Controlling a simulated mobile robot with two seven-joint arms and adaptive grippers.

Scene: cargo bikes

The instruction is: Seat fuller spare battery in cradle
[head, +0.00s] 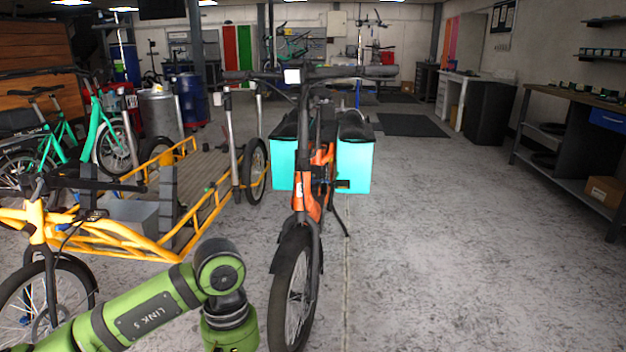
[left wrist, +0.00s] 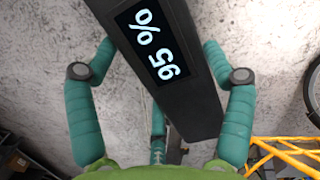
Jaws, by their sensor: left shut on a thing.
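In the left wrist view my left gripper (left wrist: 160,78) is shut on a dark battery (left wrist: 200,105) between its teal fingers. The battery's display reads 95 %, seen upside down and slanted. In the head view my green left arm reaches in at the bottom, and its gripper and the battery are out of frame below. An orange cargo bike (head: 316,180) stands upright in the middle, front wheel towards me, with turquoise panniers (head: 355,168). I cannot make out a battery cradle on it. My right gripper is in neither view.
A yellow cargo bike (head: 130,240) with a long flat bed stands at the left, close to my arm. Green bikes (head: 110,140) are behind it. A workbench (head: 580,110) runs along the right wall. The floor right of the orange bike is clear.

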